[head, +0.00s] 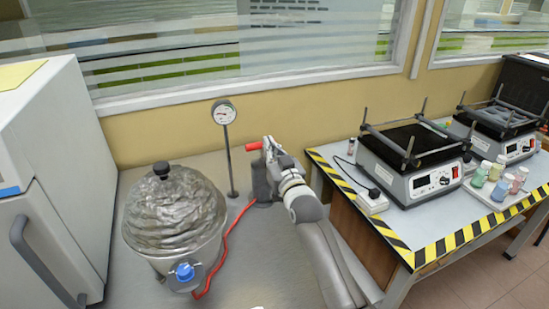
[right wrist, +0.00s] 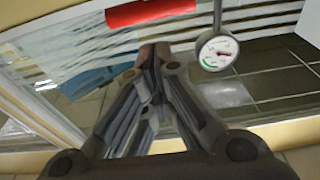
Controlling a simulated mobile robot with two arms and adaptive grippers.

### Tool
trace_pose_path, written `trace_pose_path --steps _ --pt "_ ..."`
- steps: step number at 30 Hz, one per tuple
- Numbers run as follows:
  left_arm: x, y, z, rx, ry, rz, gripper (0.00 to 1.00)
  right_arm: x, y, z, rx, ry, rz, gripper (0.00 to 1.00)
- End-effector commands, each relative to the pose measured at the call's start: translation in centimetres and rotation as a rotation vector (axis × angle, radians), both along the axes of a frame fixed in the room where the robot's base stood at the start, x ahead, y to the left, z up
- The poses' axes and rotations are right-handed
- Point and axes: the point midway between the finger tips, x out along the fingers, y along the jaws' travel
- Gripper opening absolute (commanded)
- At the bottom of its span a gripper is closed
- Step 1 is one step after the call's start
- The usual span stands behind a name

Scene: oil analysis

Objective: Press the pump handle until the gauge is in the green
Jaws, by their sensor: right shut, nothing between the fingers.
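The pump (head: 262,180) is a dark upright cylinder on the grey bench, with a red handle (head: 254,146) sticking out to the left at its top. My right gripper (head: 268,143) is shut and empty at the pump's top, close to the handle's right end. In the right wrist view the red handle (right wrist: 150,12) lies just beyond the shut fingertips (right wrist: 153,48); I cannot tell whether they touch. My left gripper is out of view.
A silver vessel (head: 175,215) with a black knob and blue valve stands left of the pump, and a red hose (head: 236,222) runs between them. A white cabinet (head: 50,180) is at far left. A striped-edge table (head: 418,220) with shaker devices and bottles stands right.

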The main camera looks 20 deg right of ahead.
Motion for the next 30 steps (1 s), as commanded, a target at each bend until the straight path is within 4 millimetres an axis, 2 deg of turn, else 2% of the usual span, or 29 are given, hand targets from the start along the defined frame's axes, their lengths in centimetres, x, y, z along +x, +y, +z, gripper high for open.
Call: trace_pose_path --steps 3,9,30 --pt "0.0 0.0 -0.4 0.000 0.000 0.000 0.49 -1.6 -0.1 -0.3 0.000 0.000 0.000 0.00" --pt "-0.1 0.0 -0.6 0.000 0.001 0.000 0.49 -3.2 -0.1 -0.4 0.000 -0.002 0.000 0.00" --pt "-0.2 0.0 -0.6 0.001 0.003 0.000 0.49 -3.6 -0.1 -0.4 0.000 -0.002 0.000 0.00"
